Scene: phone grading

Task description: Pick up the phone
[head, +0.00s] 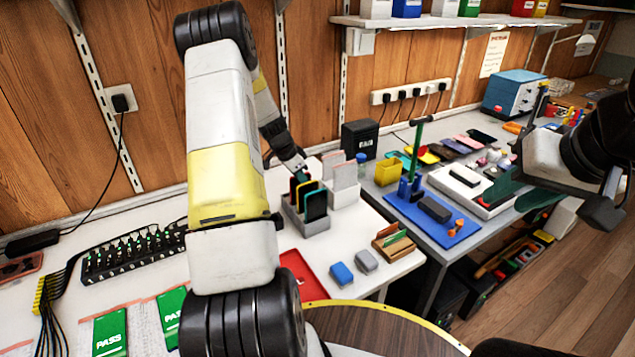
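Several upright phones (316,206), dark with coloured edges, stand in a grey slotted rack (318,227) on the white table. My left arm arches over the table, and its gripper (300,174) points down at the back of this rack, close to the phones. Its fingers are small and partly hidden, so I cannot tell whether they hold a phone. My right gripper (508,197) is on the right with its two dark green fingers apart, over the edge of the grey table, with nothing seen between them.
A white rack with pale phones (344,173) stands behind the grey one. A red tray (303,274), a blue block (341,274) and a wooden holder (397,246) lie in front. The grey table carries a blue mat (462,236) and a row of flat phones (455,146).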

